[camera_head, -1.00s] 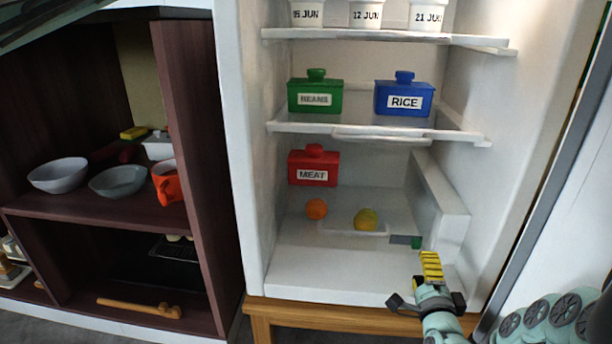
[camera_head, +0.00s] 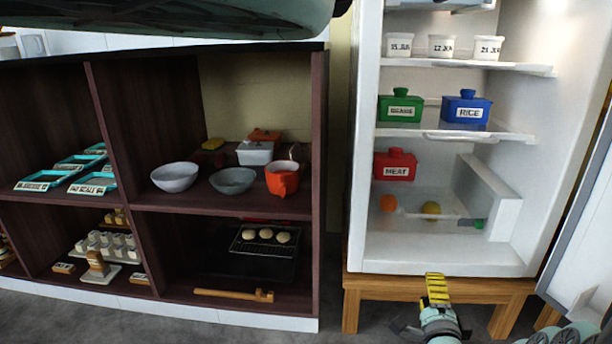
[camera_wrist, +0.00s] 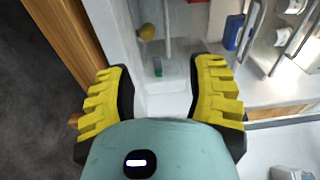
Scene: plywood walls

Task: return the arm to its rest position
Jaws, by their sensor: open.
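My gripper (camera_head: 437,288) is in front of the open fridge's lower edge, over the wooden stand, in the head view. In the wrist view its two yellow ribbed fingers (camera_wrist: 160,95) stand wide apart with nothing between them. The fridge (camera_head: 440,262) is open, and my gripper is outside its compartment. My arm shows at the lower right of the head view.
The fridge holds a red MEAT box (camera_head: 395,166), an orange (camera_head: 388,203), a yellow fruit (camera_head: 431,210), a green box (camera_head: 400,107) and a blue RICE box (camera_head: 466,108). The fridge door (camera_head: 580,235) stands open at right. A dark shelf unit (camera_head: 318,200) stands left; grey floor lies in front.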

